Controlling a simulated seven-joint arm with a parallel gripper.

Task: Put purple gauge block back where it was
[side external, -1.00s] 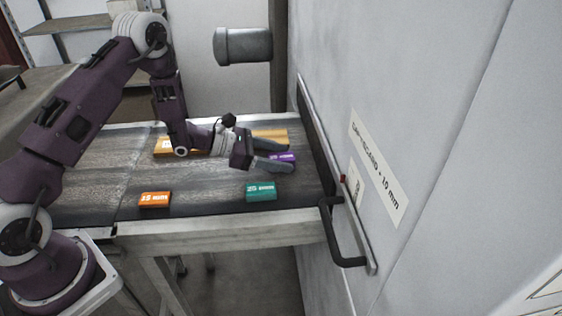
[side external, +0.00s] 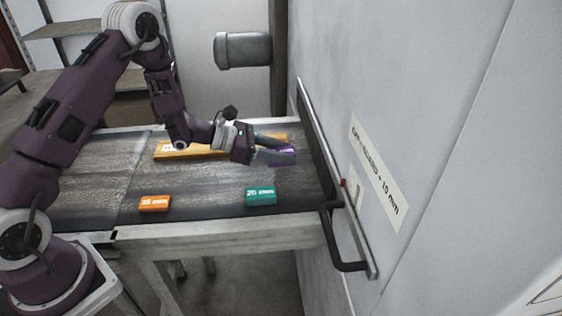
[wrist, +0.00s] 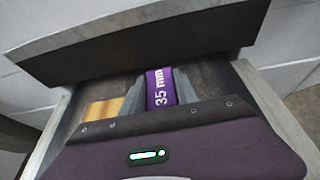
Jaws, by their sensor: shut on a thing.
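The purple gauge block (side external: 287,158), its label reading 35 mm in the wrist view (wrist: 161,88), is at the far right end of the dark conveyor belt (side external: 215,178), near the wall opening. My gripper (side external: 274,150) is shut on the block, with one finger on each side of it. In the side view the fingers cover part of the block. I cannot tell whether the block touches the belt or is slightly raised.
A long yellow-orange bar (side external: 185,152) lies along the back of the belt, partly behind my gripper. An orange block (side external: 155,203) and a teal block (side external: 261,196) lie near the front edge. A wall with a labelled opening and dark handle (side external: 345,262) stands right.

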